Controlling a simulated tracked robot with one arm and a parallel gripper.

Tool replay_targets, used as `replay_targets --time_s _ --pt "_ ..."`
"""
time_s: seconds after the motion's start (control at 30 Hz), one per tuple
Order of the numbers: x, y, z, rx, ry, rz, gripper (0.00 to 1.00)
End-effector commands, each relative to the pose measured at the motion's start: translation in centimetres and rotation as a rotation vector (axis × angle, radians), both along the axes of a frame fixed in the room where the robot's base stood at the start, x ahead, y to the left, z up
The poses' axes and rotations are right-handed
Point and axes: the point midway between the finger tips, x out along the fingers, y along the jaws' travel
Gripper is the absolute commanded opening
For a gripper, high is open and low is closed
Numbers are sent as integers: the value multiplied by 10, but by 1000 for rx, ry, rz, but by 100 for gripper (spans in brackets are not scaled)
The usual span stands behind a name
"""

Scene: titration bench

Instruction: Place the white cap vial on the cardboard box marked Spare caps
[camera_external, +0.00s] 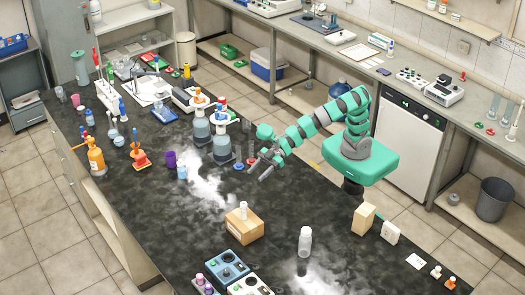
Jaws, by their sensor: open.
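A small pale vial with a white top (243,210) stands upright on the cardboard box (246,229), towards the middle of the dark bench. Any lettering on the box is too small to read. My gripper (257,171) is open and empty, behind the box and slightly to its right. It is apart from both the vial and the box, with its fingers pointing to the lower left.
A larger clear bottle with a pale cap (305,243) stands right of the box. Blue instruments (224,270) lie at the front. A pale wooden block (363,219) stands at right. Bench left of the box is clear.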

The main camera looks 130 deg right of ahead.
Motion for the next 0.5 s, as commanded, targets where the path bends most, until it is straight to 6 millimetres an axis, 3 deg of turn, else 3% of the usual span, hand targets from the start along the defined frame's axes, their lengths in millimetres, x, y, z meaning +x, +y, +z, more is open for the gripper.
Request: replay_targets --time_s 0.03,0.1,0.2,0.3,0.4,0.5 --pt "-3 -4 38 -12 -55 -30 48" --pt "-13 -16 94 -36 -126 -93 48" --pt "-39 -36 168 -54 -196 -186 48" --pt "-75 -52 228 -52 -227 -259 48" --pt "-115 -64 275 -34 -226 -303 48" --pt "-159 -71 308 -3 -195 -310 48"
